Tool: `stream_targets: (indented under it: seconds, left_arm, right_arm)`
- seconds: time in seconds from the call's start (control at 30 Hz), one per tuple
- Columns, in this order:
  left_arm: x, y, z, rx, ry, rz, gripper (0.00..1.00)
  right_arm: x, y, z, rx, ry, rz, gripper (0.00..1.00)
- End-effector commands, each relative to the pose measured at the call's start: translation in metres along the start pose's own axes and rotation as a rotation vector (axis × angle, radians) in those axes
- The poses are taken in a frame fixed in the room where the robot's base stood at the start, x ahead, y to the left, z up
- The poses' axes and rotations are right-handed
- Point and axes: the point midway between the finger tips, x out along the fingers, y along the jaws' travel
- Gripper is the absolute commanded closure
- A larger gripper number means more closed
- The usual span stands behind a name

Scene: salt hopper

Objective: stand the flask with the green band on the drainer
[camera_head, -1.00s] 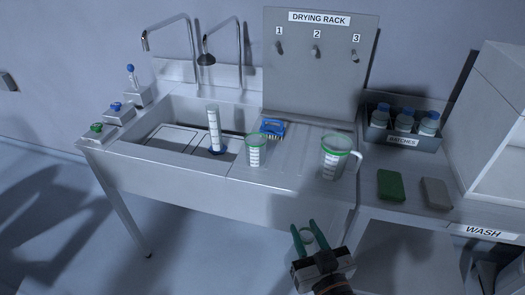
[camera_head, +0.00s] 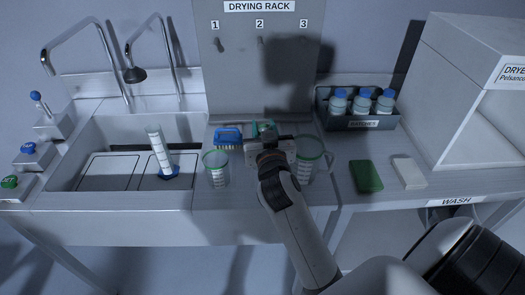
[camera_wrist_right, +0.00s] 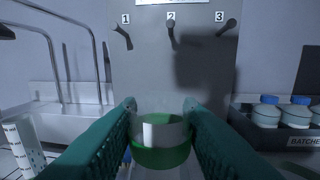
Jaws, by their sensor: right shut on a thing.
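My right gripper (camera_head: 265,129) is over the drainer (camera_head: 240,196), in front of the drying rack board and between two green-rimmed vessels. In the right wrist view its green fingers (camera_wrist_right: 160,112) are on both sides of a clear glass piece with a green band, the flask (camera_wrist_right: 162,142), and are shut on it. In the head view my gripper and arm hide most of the flask. I cannot tell whether its base touches the drainer. My left gripper is not in view.
A green-rimmed beaker (camera_head: 217,170) stands left of the gripper and a green-rimmed jug (camera_head: 309,160) right of it. A blue brush (camera_head: 228,136) lies behind the beaker. A measuring cylinder (camera_head: 159,152) stands in the sink. The pegged rack board (camera_head: 235,75) rises behind.

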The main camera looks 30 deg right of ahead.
Motion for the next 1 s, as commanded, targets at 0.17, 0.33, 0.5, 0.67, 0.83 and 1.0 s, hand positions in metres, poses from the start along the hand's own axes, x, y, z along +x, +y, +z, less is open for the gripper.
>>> stream_targets:
  seconds: [0.17, 0.33, 0.5, 0.67, 0.83, 1.0]
  left_arm:
    - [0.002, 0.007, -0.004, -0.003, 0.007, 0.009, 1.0]
    - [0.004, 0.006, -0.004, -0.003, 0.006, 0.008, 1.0]
    - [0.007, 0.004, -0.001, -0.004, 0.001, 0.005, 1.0]
    - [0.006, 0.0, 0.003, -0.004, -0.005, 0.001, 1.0]
    - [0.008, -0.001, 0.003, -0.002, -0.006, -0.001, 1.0]
    - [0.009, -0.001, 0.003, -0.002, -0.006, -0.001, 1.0]
  right_arm:
    - [0.0, 0.0, -0.028, -0.001, 0.002, 0.0, 1.0]
    - [-0.001, 0.001, -0.046, -0.001, 0.002, 0.002, 1.0]
    - [-0.001, 0.0, -0.067, -0.001, 0.0, 0.001, 1.0]
    - [0.0, 0.001, -0.069, 0.001, -0.002, 0.003, 1.0]
    - [-0.001, 0.001, -0.07, 0.001, -0.002, 0.003, 1.0]
    - [-0.001, 0.001, -0.071, 0.0, -0.001, 0.003, 0.51]
